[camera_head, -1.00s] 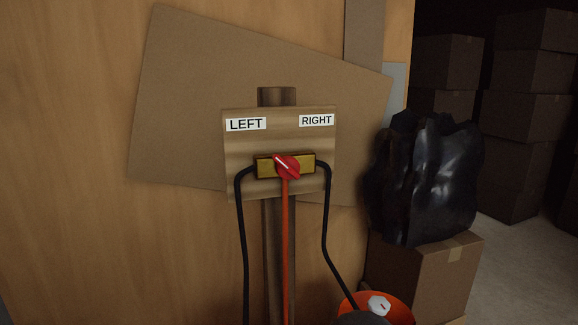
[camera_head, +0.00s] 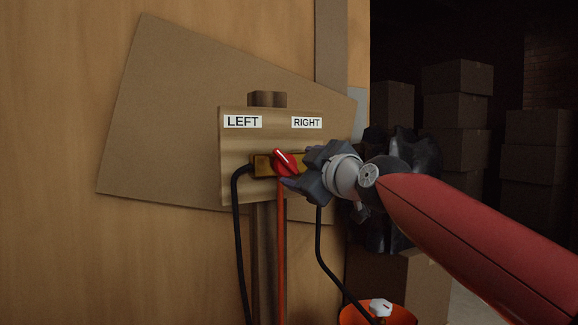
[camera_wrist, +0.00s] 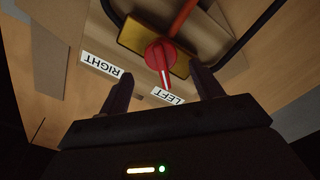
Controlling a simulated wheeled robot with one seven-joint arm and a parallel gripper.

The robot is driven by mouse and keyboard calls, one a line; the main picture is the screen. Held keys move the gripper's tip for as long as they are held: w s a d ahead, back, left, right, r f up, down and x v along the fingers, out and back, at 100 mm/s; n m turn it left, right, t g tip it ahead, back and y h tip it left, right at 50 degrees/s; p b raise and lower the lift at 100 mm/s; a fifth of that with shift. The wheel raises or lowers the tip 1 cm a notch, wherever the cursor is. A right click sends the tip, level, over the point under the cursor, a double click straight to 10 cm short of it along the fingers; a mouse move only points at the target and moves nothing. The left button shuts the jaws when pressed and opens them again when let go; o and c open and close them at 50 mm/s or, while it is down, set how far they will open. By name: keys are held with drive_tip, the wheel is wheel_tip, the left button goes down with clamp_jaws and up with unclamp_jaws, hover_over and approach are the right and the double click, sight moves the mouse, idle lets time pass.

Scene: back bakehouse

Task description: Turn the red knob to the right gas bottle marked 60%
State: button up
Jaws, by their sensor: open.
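The red knob (camera_head: 284,162) sits on a brass block (camera_head: 263,166) on a wooden board. Its white line points up and left, towards the LEFT label (camera_head: 243,122). The RIGHT label (camera_head: 307,123) is at the board's upper right. My gripper (camera_head: 299,170) is just right of the knob and hides the block's right end. In the wrist view the fingers are open, with the red knob (camera_wrist: 158,54) showing in the gap between them; I cannot tell whether they touch it. An orange gas bottle (camera_head: 402,318) shows partly at the bottom right. No 60% mark is visible.
Black hoses (camera_head: 237,230) leave the block on both sides, and an orange hose (camera_head: 281,245) hangs below the knob. A black bag (camera_head: 425,155) on a cardboard box (camera_head: 425,290) stands behind my arm. Stacked boxes (camera_head: 455,110) fill the dark back right.

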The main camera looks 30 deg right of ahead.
sight(292, 165)
drive_tip(key=shift+w+a, duration=0.1)
drive_tip(key=shift+w, duration=2.05)
drive_tip(key=c, duration=1)
